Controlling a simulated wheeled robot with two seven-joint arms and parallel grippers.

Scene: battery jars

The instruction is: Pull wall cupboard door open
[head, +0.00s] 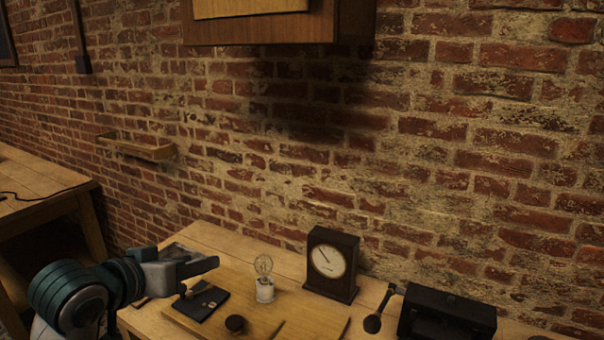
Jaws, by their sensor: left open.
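The wall cupboard (355,22) hangs on the brick wall at the top of the head view. Only its lower part shows; a lighter wood panel (250,8) is on its front, and I cannot tell whether this is the door. No handle shows. The rest of the cupboard is cut off by the top edge. My left gripper (205,266) is open and empty, over the left part of the workbench, well below the cupboard and apart from it. My right gripper is not in view.
On the workbench (205,236) stand a bulb on a white base (265,285), a dark wooden clock (332,264) and a black box (447,315). A small wooden wall rack (140,149) is at left. Bare wall lies between bench and cupboard.

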